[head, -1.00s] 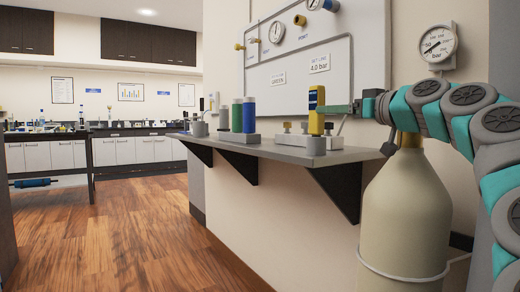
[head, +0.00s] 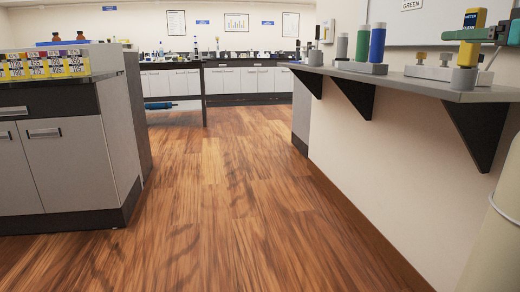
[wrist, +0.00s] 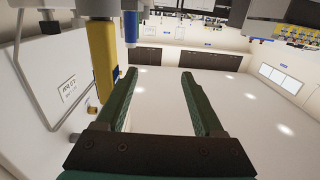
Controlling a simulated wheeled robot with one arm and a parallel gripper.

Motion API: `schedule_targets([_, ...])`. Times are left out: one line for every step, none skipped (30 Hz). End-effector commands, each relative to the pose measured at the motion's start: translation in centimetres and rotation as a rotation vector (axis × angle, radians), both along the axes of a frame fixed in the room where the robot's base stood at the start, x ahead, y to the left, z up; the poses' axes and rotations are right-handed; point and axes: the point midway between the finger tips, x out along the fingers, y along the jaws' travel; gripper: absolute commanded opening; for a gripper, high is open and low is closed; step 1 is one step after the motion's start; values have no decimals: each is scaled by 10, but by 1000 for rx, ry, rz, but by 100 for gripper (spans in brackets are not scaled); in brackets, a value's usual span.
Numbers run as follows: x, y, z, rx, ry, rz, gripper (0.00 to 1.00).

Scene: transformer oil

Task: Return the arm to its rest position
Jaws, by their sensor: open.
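My gripper (wrist: 159,72) is open in the wrist view, with nothing between its two green fingers. A yellow meter (wrist: 101,55) is just outside the left finger there; I cannot tell whether they touch. A green finger of my gripper (head: 476,33) reaches in from the right edge and overlaps the meter. The rest of my arm is outside the head view.
The grey shelf (head: 420,84) also holds grey, green (head: 363,43) and blue (head: 377,43) cylinders and a small valve block (head: 432,72). A beige gas cylinder (head: 497,240) stands at lower right. A cabinet (head: 60,150) is on the left. The wooden floor (head: 215,200) between is clear.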

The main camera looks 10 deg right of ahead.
Motion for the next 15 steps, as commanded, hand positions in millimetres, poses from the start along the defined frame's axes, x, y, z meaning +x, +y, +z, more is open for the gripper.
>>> schedule_targets([2, 8, -1, -1, 10, 12, 70])
schedule_targets([4, 11, -1, 0, 16, 18, 70])
schedule_targets([6, 18, -3, -1, 27, 27, 70])
schedule_targets([8, 22, -4, -1, 34, 34, 70])
schedule_targets([9, 27, -5, -2, 41, 41, 70])
schedule_targets([11, 34, -7, -1, 53, 52, 70])
schedule_targets([13, 40, -8, -1, 61, 60, 70])
schedule_targets([15, 46, -10, 0, 72, 69, 70])
schedule_targets([17, 55, -13, 0, 87, 82, 70])
schedule_targets([19, 62, -15, 0, 100, 93, 70])
schedule_targets([21, 70, -18, 0, 114, 105, 70])
schedule_targets([24, 82, -22, 1, 135, 120, 70])
schedule_targets([25, 91, -25, 0, 151, 133, 70])
schedule_targets([27, 100, -29, -1, 168, 146, 70])
schedule_targets([29, 114, -34, -1, 193, 163, 70])
